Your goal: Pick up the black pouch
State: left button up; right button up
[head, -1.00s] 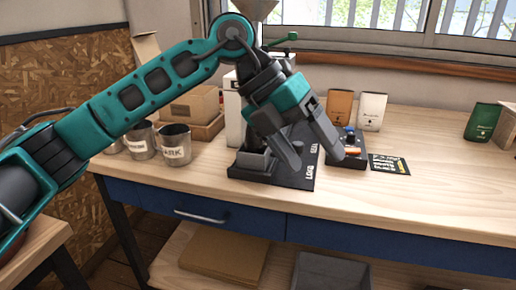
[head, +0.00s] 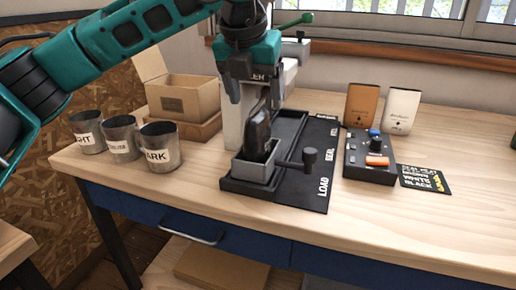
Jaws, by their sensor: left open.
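The black pouch (head: 258,132) stands upright, leaning slightly, in a small grey holder (head: 253,171) on a black station with a LOAD label. My left gripper (head: 254,95) points down just above the pouch. Its fingers are spread, with the right fingertip overlapping the pouch's top in the picture. I cannot tell whether they touch. The pouch's lower end is hidden inside the holder. My right gripper is not in view.
A dark lever with a round knob (head: 310,155) stands right of the holder. A control box (head: 367,170), a card (head: 424,179), and brown (head: 361,105) and white (head: 401,110) pouches are further right. Labelled metal cups (head: 160,148) and a cardboard box (head: 182,97) are left.

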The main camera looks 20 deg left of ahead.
aim_at(259, 115)
pick_arm(q)
jog(key=b+x, duration=0.1)
jog(key=x, duration=0.5)
jog(key=shift+w+r, duration=0.1)
jog(key=shift+r, duration=0.1)
grip_shut()
dwell(0.5)
